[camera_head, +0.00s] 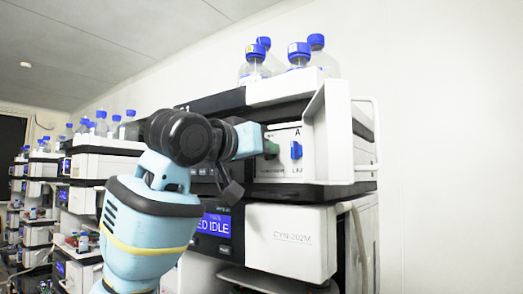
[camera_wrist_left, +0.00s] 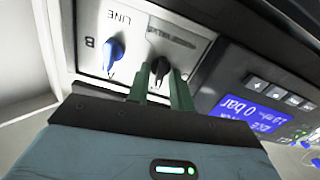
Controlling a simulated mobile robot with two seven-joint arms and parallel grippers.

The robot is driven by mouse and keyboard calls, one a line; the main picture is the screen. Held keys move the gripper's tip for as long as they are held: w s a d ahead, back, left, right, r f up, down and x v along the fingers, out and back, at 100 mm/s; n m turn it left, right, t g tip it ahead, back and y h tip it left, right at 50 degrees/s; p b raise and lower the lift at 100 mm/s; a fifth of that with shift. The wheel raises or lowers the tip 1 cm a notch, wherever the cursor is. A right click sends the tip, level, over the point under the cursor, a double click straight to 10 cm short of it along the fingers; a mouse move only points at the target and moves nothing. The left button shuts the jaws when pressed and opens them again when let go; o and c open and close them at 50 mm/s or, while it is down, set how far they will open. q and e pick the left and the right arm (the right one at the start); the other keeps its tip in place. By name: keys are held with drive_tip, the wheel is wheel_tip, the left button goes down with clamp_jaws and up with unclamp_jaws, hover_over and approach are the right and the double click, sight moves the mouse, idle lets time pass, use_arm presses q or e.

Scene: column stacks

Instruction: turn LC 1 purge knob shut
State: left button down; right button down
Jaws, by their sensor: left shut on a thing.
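The purge knob (camera_wrist_left: 158,69) is a small black knob on the white pump panel (camera_wrist_left: 92,22), seen in the left wrist view. My left gripper (camera_wrist_left: 160,80) has its two green fingers on either side of it and is shut on it. In the head view my left gripper (camera_head: 270,146) reaches the panel from the left, and its fingers hide the knob there. A blue line-selector knob (camera_wrist_left: 115,51) sits beside the purge knob, clear of the fingers; it also shows in the head view (camera_head: 296,150). The purge knob's exact angle is hard to tell. My right gripper is not in view.
A screen (camera_wrist_left: 250,115) beside the panel reads 0 bar. Blue-capped bottles (camera_head: 299,56) stand on top of the stack. A white side wall (camera_head: 335,130) flanks the panel on the right. A CYN-202M module (camera_head: 290,240) is below. More stacks line the left.

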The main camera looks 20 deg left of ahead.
use_arm(q)
drive_tip(key=shift+m, duration=0.7)
drive_tip(key=c, duration=1.5)
unclamp_jaws()
drive_tip(key=shift+c, duration=0.2)
drive_tip(key=shift+s, duration=0.1)
drive_tip(key=v, duration=0.7)
drive_tip(key=shift+s, duration=0.25)
drive_tip(key=shift+a, duration=0.1)
